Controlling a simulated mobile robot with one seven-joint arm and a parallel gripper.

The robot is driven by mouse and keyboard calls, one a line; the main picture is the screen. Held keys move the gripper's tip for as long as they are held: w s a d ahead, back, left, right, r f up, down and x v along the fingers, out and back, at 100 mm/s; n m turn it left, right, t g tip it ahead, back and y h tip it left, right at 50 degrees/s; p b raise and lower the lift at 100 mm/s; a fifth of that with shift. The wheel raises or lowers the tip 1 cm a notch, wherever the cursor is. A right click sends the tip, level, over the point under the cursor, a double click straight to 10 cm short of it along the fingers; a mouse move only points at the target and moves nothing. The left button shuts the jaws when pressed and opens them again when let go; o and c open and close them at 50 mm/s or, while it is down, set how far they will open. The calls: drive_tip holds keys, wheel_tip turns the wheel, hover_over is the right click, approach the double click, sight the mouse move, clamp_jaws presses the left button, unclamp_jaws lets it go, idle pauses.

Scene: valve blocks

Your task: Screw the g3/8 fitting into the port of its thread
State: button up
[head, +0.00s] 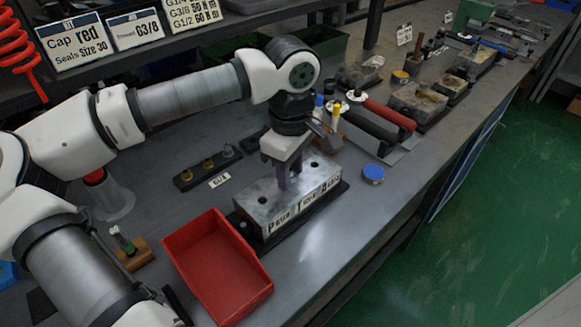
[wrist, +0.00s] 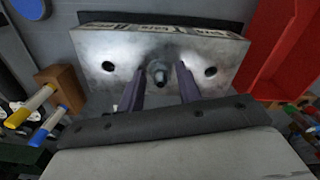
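The metal valve block (head: 308,196) stands on a dark base on the bench, lettering along its front side. In the wrist view the block (wrist: 95,50) shows a dark open port on the left (wrist: 108,66) and another on the right (wrist: 210,71). A grey metal fitting (wrist: 157,73) stands in the middle port between them; its thread size and depth cannot be read. My gripper (wrist: 159,82) is over the block, its two fingers apart on either side of the fitting, with gaps visible. In the head view my gripper (head: 285,178) hides the fitting.
A red bin (head: 215,262) stands in front of the block. A dark rack (head: 207,168) with several fittings lies behind left. A blue-lidded tin (head: 373,173) sits to the right. Red and black-handled tools (head: 388,113) lie farther back. Some bench front right is clear.

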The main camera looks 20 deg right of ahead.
drive_tip(key=shift+n, duration=0.7)
clamp_jaws()
drive_tip(key=m, duration=1)
drive_tip(key=shift+m, duration=0.4)
drive_tip(key=m, duration=0.5)
drive_tip(key=shift+m, duration=0.4)
drive_tip(key=m, duration=0.5)
drive_tip(key=shift+a+f, duration=0.1)
